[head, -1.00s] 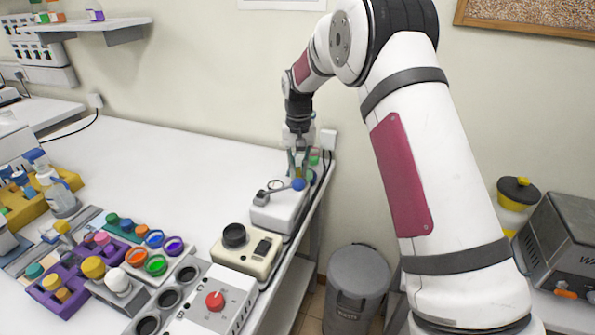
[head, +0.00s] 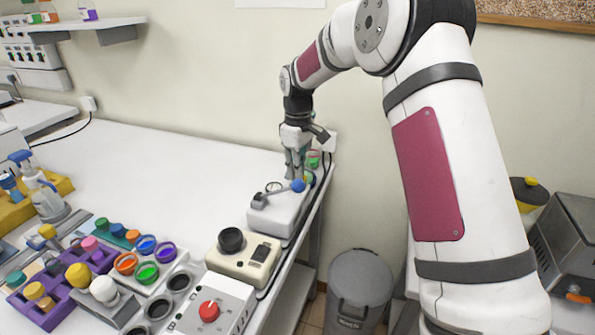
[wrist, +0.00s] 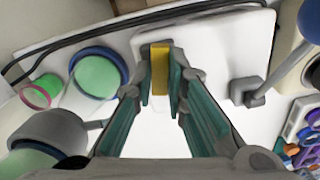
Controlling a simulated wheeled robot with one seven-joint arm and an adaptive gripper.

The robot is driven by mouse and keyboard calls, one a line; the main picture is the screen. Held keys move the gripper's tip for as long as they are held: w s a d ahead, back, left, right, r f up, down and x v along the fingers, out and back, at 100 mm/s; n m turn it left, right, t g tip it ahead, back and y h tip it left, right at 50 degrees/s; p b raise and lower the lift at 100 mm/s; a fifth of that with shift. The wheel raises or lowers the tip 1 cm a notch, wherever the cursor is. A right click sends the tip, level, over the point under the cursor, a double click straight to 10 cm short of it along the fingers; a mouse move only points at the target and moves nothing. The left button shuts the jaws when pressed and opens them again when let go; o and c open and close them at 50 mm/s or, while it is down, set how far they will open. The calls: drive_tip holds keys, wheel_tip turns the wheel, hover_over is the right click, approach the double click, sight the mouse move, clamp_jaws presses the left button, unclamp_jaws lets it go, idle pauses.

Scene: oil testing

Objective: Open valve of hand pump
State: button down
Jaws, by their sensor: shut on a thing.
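The hand pump (head: 279,212) is a white block at the bench's right edge. Its lever ends in a blue ball (head: 298,186), also at the top right of the wrist view (wrist: 311,20). The valve is a small yellow upright handle (wrist: 160,68) on the white pump body. My gripper (head: 297,174) points down over the back of the pump. In the wrist view my gripper's green-padded fingers (wrist: 161,88) are shut on the yellow valve handle, one on each side. The fingers largely hide the valve in the head view.
A beige device with a black knob (head: 231,240) stands in front of the pump. Round green-topped containers (wrist: 98,75) sit close beside the fingers. Dark cables (wrist: 130,22) run along the bench edge. A grey bin (head: 359,290) stands below. The bench's back middle (head: 170,160) is clear.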

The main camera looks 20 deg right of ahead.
drive_tip(key=shift+n, duration=1.2)
drive_tip(key=c, duration=1.6)
unclamp_jaws()
wheel_tip(320, 180, up, 12)
